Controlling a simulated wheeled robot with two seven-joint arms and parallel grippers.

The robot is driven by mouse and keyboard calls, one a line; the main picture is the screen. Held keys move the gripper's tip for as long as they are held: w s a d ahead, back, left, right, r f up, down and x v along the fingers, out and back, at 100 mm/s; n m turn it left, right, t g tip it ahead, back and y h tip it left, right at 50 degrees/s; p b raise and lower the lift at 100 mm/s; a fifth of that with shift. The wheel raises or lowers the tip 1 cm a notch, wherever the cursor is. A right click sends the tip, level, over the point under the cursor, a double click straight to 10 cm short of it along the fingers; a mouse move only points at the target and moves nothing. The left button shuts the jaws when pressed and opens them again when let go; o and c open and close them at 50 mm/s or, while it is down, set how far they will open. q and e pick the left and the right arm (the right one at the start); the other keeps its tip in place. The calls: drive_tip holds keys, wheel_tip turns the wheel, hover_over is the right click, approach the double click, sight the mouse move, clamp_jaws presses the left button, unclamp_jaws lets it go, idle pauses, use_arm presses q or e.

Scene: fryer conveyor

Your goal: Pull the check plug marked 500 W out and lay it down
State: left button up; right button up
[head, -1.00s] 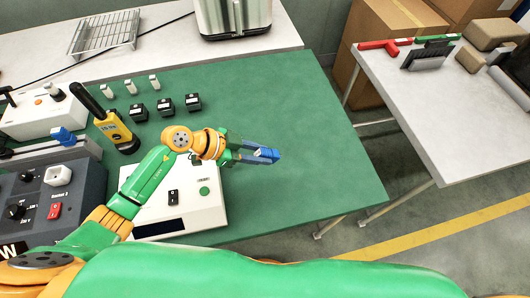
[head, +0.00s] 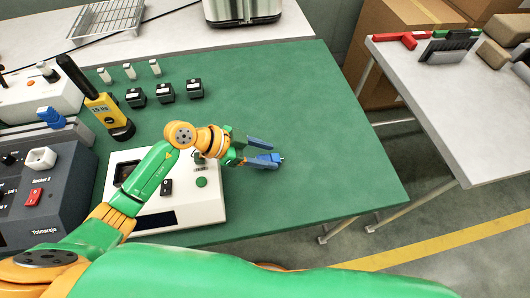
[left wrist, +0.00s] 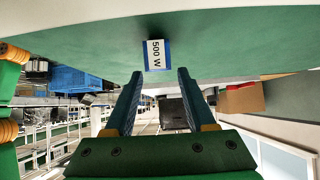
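The blue check plug (head: 269,157) rests on the green mat right of the white meter box in the head view. Its white label reads 500 W in the left wrist view (left wrist: 157,54). My left gripper (head: 266,152) is open, its blue fingers spread beside the plug. In the left wrist view, the plug shows past the open fingertips (left wrist: 160,74), with a gap on each side. In the head view the lower finger overlaps the plug, so I cannot tell whether they touch. My right gripper is not in view.
The white meter box (head: 150,221) stands under my left forearm. A grey box (head: 67,189) with a white socket (head: 41,158) is at the left. A yellow tester (head: 108,112) and several black blocks (head: 165,91) stand behind. The mat to the right is clear.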

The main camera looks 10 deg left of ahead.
use_arm(q)
drive_tip(key=shift+o, duration=0.5)
drive_tip(key=shift+a, duration=0.1)
